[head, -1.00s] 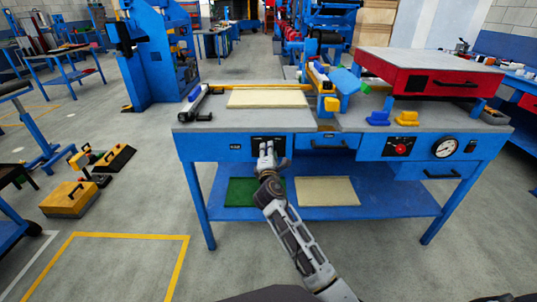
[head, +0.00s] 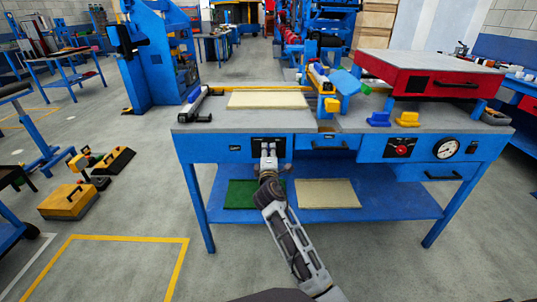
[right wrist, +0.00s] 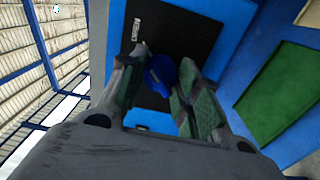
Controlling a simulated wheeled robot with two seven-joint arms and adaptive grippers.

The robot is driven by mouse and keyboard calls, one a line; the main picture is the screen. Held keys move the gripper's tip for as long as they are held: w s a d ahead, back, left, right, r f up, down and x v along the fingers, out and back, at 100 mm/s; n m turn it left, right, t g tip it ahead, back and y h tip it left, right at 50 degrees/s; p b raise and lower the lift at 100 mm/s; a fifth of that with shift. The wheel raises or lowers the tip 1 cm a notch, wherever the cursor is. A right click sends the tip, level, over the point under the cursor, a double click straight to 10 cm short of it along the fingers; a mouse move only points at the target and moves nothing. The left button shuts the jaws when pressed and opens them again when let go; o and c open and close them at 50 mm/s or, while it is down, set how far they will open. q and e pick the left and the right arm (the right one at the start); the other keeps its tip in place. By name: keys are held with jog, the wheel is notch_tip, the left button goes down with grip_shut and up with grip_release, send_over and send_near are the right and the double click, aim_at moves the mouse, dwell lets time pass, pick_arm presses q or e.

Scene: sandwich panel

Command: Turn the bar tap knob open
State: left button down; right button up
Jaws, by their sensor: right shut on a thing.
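The black tap plate (head: 257,140) is set in the blue front of the workbench, left of the middle drawer. My right gripper (head: 268,149) reaches it from below and in front. In the right wrist view the blue tap knob (right wrist: 162,74) stands on the black plate (right wrist: 165,38), between the two fingers of my right gripper (right wrist: 160,88). The fingers are shut on the knob and hide part of it. White lettering on the plate appears sideways there. The knob is hidden by the gripper in the head view. My left gripper is not in view.
The workbench top (head: 245,118) carries a pale board (head: 267,99) and a red box (head: 430,77) at right. A drawer handle (head: 330,146) lies right of the plate. The lower shelf (head: 390,203) holds a green mat (head: 241,195) and a pale board (head: 327,193).

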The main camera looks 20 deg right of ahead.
jog(key=o, duration=1.1)
jog(key=shift+c, duration=0.2)
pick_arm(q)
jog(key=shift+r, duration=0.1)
